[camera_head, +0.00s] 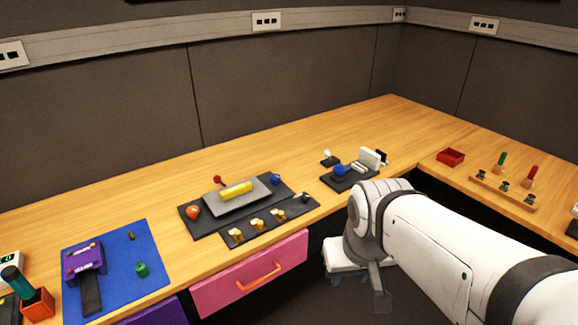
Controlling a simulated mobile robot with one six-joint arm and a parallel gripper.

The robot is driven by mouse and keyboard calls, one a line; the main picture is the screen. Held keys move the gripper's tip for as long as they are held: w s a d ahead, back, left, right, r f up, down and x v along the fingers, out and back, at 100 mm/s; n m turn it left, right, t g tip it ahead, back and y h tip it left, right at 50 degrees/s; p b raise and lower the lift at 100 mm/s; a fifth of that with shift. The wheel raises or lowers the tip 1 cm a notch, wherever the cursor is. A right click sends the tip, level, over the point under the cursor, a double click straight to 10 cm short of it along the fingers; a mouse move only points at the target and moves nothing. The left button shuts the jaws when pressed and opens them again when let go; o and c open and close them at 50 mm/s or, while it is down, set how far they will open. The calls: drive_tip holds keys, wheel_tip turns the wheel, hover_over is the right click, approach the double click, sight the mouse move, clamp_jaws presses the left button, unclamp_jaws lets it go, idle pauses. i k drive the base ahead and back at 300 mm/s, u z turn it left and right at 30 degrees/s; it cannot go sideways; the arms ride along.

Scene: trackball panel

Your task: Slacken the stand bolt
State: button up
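No part can be surely made out as the stand bolt; the fittings are too small at this distance. A dark panel (333,182) with a blue ball (340,170) and upright white blocks (369,159) sits near the desk's inner corner. A small dark block with a white knob (328,156) stands just behind it. My white arm reaches in from the lower right and bends down in front of the desk. Its end, near a grey piece (380,299), is below desk height and apart from the panel. My gripper's fingers cannot be clearly made out.
A dark mat (200,222) holds a grey plate with a yellow bar, an orange bulb and coloured knobs. A blue mat (125,280) lies left. A red tray (450,157) and a wooden peg rack (503,191) stand right. A pink drawer (230,278) is below the desk edge.

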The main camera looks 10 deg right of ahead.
sight(305, 197)
drive_tip(key=i, duration=0.95)
drive_tip(key=u, duration=1)
drive_tip(key=k, duration=1.15)
drive_tip(key=z, duration=0.55)
drive_tip(key=i, duration=1)
drive_tip(key=z, duration=0.1)
